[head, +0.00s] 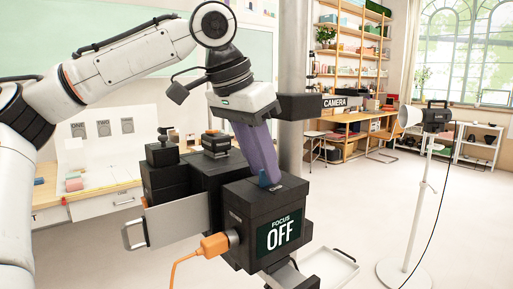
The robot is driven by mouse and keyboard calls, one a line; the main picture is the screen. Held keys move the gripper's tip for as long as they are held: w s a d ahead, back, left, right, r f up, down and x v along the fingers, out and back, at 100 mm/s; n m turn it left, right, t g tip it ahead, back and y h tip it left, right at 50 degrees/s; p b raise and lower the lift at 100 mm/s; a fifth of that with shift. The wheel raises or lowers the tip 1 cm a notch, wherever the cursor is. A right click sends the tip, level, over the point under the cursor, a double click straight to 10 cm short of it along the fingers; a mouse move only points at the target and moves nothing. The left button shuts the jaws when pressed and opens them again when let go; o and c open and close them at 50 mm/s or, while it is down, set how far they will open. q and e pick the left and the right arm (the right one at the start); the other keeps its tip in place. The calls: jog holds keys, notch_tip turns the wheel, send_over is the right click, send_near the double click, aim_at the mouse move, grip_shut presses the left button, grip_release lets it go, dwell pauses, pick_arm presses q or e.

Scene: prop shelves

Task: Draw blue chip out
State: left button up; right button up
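The black camera-like box (240,225) has a screen (279,234) reading "FOCUS OFF". A small blue piece, apparently the blue chip (265,181), stands at the box's top face. My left gripper (263,177) comes down from above with its long purple finger pointing at the blue piece. The fingertip overlaps the blue piece in this view. The fingers line up one behind the other, so I cannot tell whether they are closed on it. How deep the chip sits in the box is hidden. My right gripper is not in view.
An orange plug with a cable (214,245) sits in the box's left side. A grey plate with a handle (176,222) sticks out left. A pale tray (330,266) is at lower right. A lamp on a stand (421,180) stands right; the floor between is clear.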

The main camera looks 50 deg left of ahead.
pick_arm(q)
jog(key=shift+f, duration=0.1)
grip_shut()
jog(key=shift+r, duration=0.6)
dwell(1.6)
jog(key=shift+r, duration=0.8)
jog(key=shift+r, duration=0.2)
jog(key=shift+r, duration=1.1)
jog(key=shift+r, duration=0.1)
jog(key=shift+r, duration=1.9)
